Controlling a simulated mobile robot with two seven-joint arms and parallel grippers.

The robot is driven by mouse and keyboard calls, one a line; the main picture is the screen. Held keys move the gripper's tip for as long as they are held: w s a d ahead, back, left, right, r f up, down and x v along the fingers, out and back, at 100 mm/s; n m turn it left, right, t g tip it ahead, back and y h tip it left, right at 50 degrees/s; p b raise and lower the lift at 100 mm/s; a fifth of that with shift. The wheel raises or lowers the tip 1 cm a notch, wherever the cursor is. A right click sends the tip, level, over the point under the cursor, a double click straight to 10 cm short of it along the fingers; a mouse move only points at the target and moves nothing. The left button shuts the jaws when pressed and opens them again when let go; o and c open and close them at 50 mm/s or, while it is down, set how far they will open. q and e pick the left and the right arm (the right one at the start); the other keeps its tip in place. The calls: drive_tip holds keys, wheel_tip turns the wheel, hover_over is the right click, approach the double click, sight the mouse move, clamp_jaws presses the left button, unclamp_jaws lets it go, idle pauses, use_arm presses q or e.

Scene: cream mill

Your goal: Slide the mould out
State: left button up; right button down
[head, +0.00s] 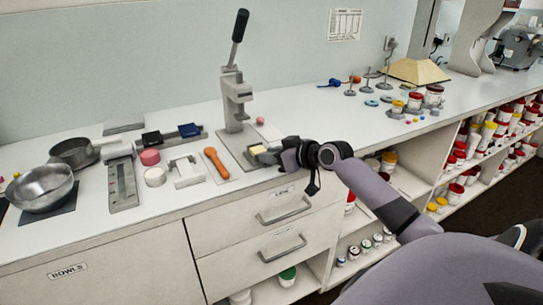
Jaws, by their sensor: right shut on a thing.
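A grey press (236,105) with a black-handled lever stands upright on the white counter. A small pale yellow block (257,150), perhaps the mould or its contents, sits at the front right of the press base (232,146). My right gripper (266,157) reaches in from the right at the base's front edge. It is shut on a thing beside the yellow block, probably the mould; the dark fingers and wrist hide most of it. My left gripper is not in view.
A metal bowl (41,188), a pan (75,151) and a grey slotted plate (123,184) are farther left. Small stands (366,86) and jars (432,95) are at the right.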

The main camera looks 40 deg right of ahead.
drive_tip(key=shift+s+a+f, duration=0.1)
drive_tip(key=shift+s+f, duration=0.05)
drive_tip(key=shift+f, duration=0.15)
drive_tip(key=c, duration=1.3)
unclamp_jaws()
drive_tip(key=shift+o, duration=0.3)
drive_tip(key=shift+s+r, duration=0.1)
drive_tip(key=shift+r, duration=0.1)
drive_tip(key=v, duration=0.7)
drive_tip(key=shift+b, duration=0.3)
drive_tip(key=shift+s, duration=0.1)
drive_tip(key=s+a+f+g, duration=0.1)
drive_tip(key=s+a+f, duration=0.35)
drive_tip(key=f, duration=0.45)
drive_tip(key=s+a+f+g, duration=0.1)
drive_tip(key=s+a+f, duration=0.3)
drive_tip(key=f, duration=0.5)
drive_tip(key=s+a+f, duration=0.4)
drive_tip(key=s+a, duration=0.1)
drive_tip(key=a, duration=0.3)
drive_tip(key=s+a+f, duration=0.4)
drive_tip(key=s+a, duration=0.2)
drive_tip(key=a, duration=0.3)
drive_tip(key=shift+a+f+n+g, duration=0.3)
drive_tip(key=shift+f+g, duration=0.1)
